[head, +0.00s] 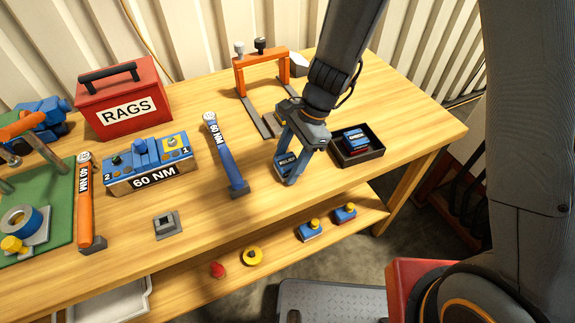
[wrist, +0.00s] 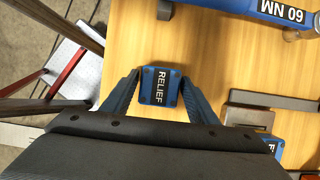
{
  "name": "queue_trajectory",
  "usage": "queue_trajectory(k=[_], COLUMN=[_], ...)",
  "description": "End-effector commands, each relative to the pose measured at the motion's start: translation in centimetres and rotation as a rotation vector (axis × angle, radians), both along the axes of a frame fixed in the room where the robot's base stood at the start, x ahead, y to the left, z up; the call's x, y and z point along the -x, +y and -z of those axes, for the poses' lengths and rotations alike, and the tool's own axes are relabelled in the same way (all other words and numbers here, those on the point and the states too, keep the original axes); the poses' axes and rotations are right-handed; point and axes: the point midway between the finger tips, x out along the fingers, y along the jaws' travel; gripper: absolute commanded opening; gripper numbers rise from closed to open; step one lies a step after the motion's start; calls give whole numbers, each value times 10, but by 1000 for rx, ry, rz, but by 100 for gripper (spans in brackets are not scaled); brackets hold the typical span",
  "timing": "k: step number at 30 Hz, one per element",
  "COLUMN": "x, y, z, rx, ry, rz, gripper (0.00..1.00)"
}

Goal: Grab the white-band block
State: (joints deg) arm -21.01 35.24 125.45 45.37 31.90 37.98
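A blue block (wrist: 160,98) with a black RELIEF label and pale lettering is between the fingers of my gripper (wrist: 159,76) in the wrist view. It also shows under my gripper in the head view (head: 286,165), at the table. The fingers stand close along its two sides; I cannot tell whether they press on it or whether it rests on the table. Another blue, dark-labelled block (head: 356,137) with some red low on it lies in a black tray. I cannot make out a clear white band on either block.
The black tray (head: 374,157) is right of my gripper. A blue 60 NM wrench (head: 226,160) lies to the left, and an orange frame (head: 262,66) stands behind. The front table edge is near; a lower shelf holds blue parts with yellow knobs (head: 311,231).

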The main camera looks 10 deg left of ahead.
Motion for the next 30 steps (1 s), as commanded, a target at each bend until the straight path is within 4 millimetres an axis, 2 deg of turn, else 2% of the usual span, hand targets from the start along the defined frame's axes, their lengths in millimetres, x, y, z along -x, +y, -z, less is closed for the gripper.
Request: queue_trajectory(k=[1,8,20,26,30], x=[0,0,-1,-2,-2], y=[0,0,0,1,1], z=[0,0,-7,-29,-53], rx=[0,0,-2,-2,-3], ry=[0,0,-2,-5,-5], rz=[0,0,-1,-1,-1], gripper=[45,7,7,7,7])
